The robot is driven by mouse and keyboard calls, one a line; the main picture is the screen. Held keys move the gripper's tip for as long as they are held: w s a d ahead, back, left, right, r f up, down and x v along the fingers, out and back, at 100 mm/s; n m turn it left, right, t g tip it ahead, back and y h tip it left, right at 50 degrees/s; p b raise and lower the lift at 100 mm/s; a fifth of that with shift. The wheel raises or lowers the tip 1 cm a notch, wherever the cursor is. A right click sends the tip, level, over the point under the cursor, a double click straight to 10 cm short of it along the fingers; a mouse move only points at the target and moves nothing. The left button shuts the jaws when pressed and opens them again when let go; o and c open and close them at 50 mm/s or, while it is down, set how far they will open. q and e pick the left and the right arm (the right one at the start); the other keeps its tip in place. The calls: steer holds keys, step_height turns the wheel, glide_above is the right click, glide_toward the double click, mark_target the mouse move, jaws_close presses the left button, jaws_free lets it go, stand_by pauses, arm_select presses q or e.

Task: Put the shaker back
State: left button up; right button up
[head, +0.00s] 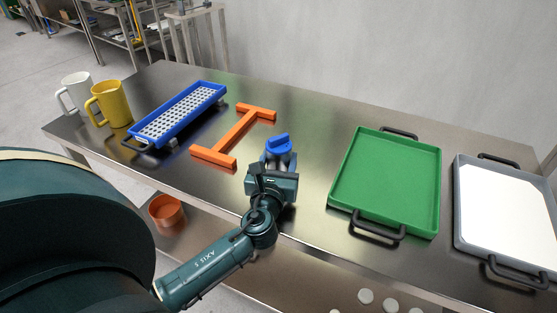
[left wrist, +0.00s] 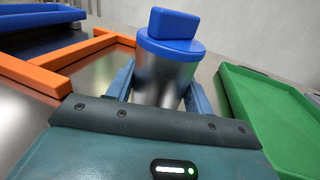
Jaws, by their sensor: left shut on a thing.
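The shaker is a metal cylinder with a blue lid (head: 278,144). It stands upright at the middle of the steel table in the head view, and its metal body (left wrist: 164,80) shows large in the left wrist view. My left gripper (head: 275,168) is shut on the shaker, with one finger on each side of the body. The shaker's base is hidden behind the gripper, so I cannot tell whether it touches the table. My right gripper is not in view.
An orange H-shaped frame (head: 238,136) lies just left of the shaker. A green tray (head: 386,180) is to the right, with a grey tray (head: 464,215) beyond. A blue rack (head: 176,115), a yellow mug (head: 115,104) and a white mug (head: 76,91) stand at left. An orange bowl (head: 166,211) sits lower.

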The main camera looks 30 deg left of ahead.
arm_select(q)
steer(key=shift+f, duration=0.2)
steer(key=o, duration=1.1)
steer(key=shift+r, duration=0.1)
steer(key=shift+r, duration=0.3)
steer(key=v, duration=0.7)
steer(key=b+v, duration=0.1)
steer(key=v, duration=0.2)
steer(key=shift+s+d+f, duration=0.2)
steer(key=shift+s+f, duration=0.1)
steer(key=shift+s+d+r, duration=0.1)
steer(key=shift+s+d, duration=0.1)
steer(key=shift+s, duration=0.4)
